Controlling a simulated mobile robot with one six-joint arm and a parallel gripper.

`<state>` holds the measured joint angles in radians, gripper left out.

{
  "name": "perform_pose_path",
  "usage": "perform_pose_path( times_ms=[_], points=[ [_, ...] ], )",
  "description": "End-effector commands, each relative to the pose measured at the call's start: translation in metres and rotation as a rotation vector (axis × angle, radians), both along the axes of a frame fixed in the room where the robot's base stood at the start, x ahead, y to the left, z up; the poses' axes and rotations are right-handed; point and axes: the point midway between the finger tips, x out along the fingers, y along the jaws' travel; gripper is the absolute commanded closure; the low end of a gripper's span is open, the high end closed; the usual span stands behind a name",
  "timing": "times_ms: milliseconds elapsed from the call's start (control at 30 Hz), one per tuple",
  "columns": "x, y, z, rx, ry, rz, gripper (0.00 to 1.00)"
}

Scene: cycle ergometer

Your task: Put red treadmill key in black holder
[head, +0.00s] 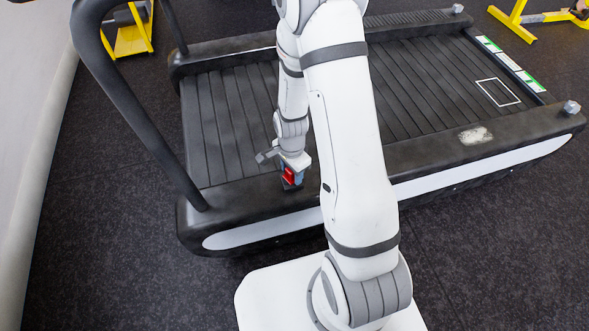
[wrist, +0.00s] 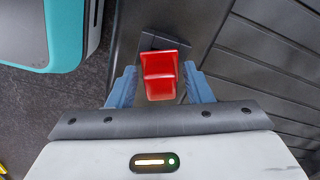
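The red treadmill key (wrist: 160,76) sits between the two blue fingers of my gripper (wrist: 161,86) in the wrist view. I cannot tell how far the key is in the holder. In the head view my gripper (head: 292,176) points down at the treadmill's near side rail, with the red key (head: 289,176) at its fingers and the dark holder (head: 290,187) just below.
The treadmill (head: 225,120) has a ribbed deck and a curved black handrail (head: 130,90) left of my arm. A teal-edged grey thing (wrist: 65,40) is at the upper left of the wrist view. Yellow-framed equipment (head: 133,38) stands behind. Dark floor is open at left.

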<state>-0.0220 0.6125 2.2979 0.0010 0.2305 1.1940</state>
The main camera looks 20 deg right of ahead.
Motion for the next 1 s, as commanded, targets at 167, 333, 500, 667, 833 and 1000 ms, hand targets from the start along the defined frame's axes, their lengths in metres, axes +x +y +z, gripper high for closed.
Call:
perform_pose_path(
  times_ms=[167, 333, 500, 667, 833, 1000],
  points=[
    [0.0, 0.0, 0.0, 0.0, 0.0, -0.001, 0.51],
    [0.0, 0.0, 0.005, 0.0, 0.0, -0.001, 0.51],
    [0.001, -0.001, 0.032, 0.0, -0.003, -0.001, 0.51],
    [0.001, -0.001, 0.069, 0.0, -0.004, -0.002, 0.51],
    [0.001, -0.001, 0.101, 0.0, -0.003, -0.002, 0.51],
    [0.0, -0.001, 0.119, 0.0, -0.001, -0.002, 0.51]
  ],
)
